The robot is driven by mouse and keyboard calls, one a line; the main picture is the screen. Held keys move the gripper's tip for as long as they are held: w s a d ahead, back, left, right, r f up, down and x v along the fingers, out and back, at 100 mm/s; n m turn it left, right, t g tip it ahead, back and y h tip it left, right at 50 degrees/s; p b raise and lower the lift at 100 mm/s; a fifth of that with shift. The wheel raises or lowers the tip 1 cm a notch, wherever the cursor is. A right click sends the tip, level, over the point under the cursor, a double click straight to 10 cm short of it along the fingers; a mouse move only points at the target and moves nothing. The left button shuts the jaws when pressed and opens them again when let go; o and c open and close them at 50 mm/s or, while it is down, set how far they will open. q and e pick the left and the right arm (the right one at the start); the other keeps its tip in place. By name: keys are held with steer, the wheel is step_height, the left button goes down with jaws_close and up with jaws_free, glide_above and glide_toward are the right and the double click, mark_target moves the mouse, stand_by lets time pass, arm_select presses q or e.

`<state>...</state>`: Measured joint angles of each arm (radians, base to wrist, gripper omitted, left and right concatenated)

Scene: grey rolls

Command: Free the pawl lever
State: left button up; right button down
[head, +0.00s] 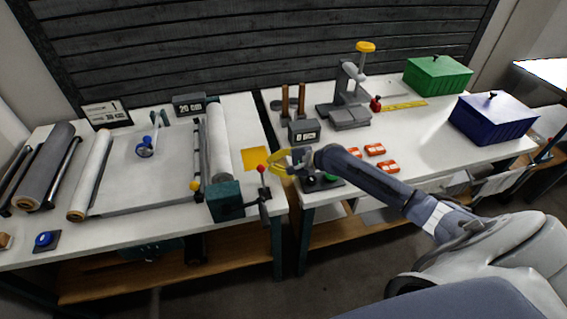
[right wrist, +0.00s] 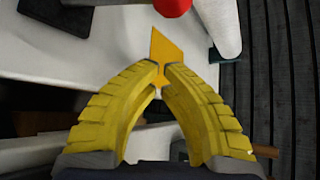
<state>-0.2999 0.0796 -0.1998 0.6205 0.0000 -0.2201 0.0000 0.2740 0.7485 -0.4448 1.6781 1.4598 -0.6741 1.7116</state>
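A dark lever with a red ball knob (head: 262,168) stands beside the teal end housing (head: 225,201) of the white roll, at the right end of the left bench. I cannot tell for certain that it is the pawl lever. The red knob also shows at the top of the right wrist view (right wrist: 172,5). My right gripper (head: 271,164) has yellow curved fingers beside the knob, apart from it in the wrist view. Another small lever has a yellow knob (head: 194,186). My left gripper is out of view.
Green (head: 437,76) and blue (head: 493,119) boxes stand farther right. A gap separates the benches.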

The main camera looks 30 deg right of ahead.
mark_target(263, 179)
steer(key=shift+w+a, duration=0.2)
steer(key=shift+a, duration=0.15)
steer(key=shift+s+a+r, duration=1)
steer(key=shift+s, duration=0.15)
